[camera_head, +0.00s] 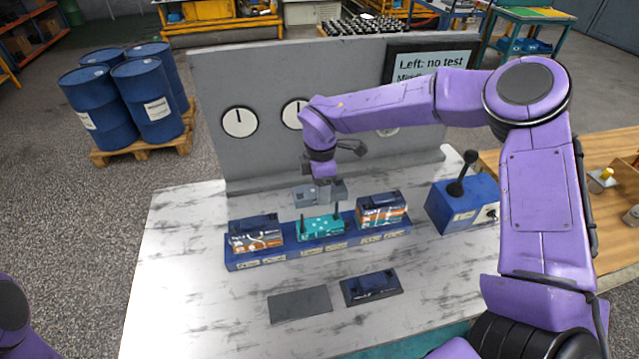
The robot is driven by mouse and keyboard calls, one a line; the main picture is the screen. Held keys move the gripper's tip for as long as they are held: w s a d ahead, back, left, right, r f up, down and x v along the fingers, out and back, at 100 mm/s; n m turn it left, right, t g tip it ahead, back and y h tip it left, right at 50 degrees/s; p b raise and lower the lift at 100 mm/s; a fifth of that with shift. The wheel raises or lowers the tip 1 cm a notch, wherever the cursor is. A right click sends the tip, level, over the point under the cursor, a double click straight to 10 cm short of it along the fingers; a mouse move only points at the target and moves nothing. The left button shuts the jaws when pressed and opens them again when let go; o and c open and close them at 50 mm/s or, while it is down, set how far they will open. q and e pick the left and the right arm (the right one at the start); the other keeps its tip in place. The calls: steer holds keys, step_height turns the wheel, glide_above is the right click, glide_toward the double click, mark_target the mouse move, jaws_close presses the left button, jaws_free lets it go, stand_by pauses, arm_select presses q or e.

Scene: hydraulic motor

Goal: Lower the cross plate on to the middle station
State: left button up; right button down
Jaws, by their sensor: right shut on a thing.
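My right gripper (320,221) points down over the middle of the blue station rack (340,257). Its two dark fingers are shut on a teal plate with white markings (320,230), which I take for the cross plate. The plate is at the middle station, between the two side stacks. I cannot tell whether it rests on the station or hangs just above it. The left stack (255,238) and right stack (380,212) have orange and white layers with dark blue tops. My left gripper is out of view.
A dark blue block (370,286) lies on a dark pad in front of the rack; an empty dark pad (300,304) is beside it. A blue lever box (463,203) stands to the right. A grey panel with dials (240,122) rises behind. The table's left front is clear.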

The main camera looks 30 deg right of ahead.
steer(key=b, duration=0.3)
glide_above(320, 224)
steer(key=shift+f, duration=2.5)
step_height(320, 224, down, 5)
steer(key=b, duration=0.4)
steer(key=shift+f+b, duration=0.45)
steer(key=shift+b, duration=0.05)
steer(key=shift+c, duration=1.6)
jaws_free()
